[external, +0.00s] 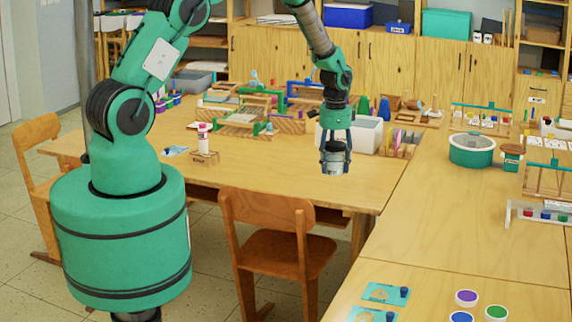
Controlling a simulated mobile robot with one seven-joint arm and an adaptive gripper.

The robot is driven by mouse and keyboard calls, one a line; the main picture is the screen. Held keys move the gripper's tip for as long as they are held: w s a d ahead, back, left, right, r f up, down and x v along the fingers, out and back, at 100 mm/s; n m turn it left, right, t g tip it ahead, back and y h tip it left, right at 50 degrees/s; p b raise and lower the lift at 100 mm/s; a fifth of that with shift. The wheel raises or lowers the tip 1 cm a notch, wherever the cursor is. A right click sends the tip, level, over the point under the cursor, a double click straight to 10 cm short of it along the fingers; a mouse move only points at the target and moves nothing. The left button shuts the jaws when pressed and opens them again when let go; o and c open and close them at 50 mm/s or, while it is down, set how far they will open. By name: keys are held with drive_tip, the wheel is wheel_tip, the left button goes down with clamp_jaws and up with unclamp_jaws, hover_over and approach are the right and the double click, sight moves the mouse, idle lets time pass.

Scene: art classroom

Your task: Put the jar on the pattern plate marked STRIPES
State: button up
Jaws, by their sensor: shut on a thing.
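My gripper (335,152) is shut on a small jar (334,168) with a dark top and a pale lower body. It holds the jar upright in the air, in front of the right part of the back wooden table in the picture. The fingers cover the jar's sides. I cannot pick out a plate marked STRIPES; no such lettering is readable. Two teal plates with tan shapes, one plate (380,293) behind the other, lie at the bottom edge, but I cannot tell whether they are pattern plates.
A wooden chair (275,240) stands in front of the back table (270,180). A white bin (366,133) stands behind the gripper. A round green tub (471,150) stands on the right table (450,220), whose middle is clear. Purple (466,297), green and blue round pots stand near its front.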

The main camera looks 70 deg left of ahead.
sight(335, 144)
wheel_tip(335, 144, up, 8)
drive_tip(key=shift+r, duration=0.15)
drive_tip(key=s+a+n, duration=0.3)
drive_tip(key=s+a, duration=0.2)
drive_tip(key=a, duration=0.6)
drive_tip(key=s+a+n+b, duration=0.1)
drive_tip(key=s+a+n, duration=0.35)
drive_tip(key=a, duration=0.75)
drive_tip(key=s+a+n, duration=0.2)
drive_tip(key=s+a, duration=0.5)
drive_tip(key=a, duration=0.4)
drive_tip(key=s+a+n+b, duration=0.1)
drive_tip(key=s+a+n, duration=0.3)
drive_tip(key=s+a, duration=0.75)
drive_tip(key=s+a+n+b, duration=0.1)
drive_tip(key=s+a+n, duration=0.2)
drive_tip(key=s+a, duration=0.8)
drive_tip(key=s+d+f, duration=0.1)
drive_tip(key=f, duration=0.4)
drive_tip(key=s+d+f, duration=0.2)
drive_tip(key=f, duration=0.4)
drive_tip(key=shift+s+f, duration=0.2)
drive_tip(key=shift+s, duration=0.1)
drive_tip(key=shift+n, duration=0.25)
drive_tip(key=shift+a, duration=0.1)
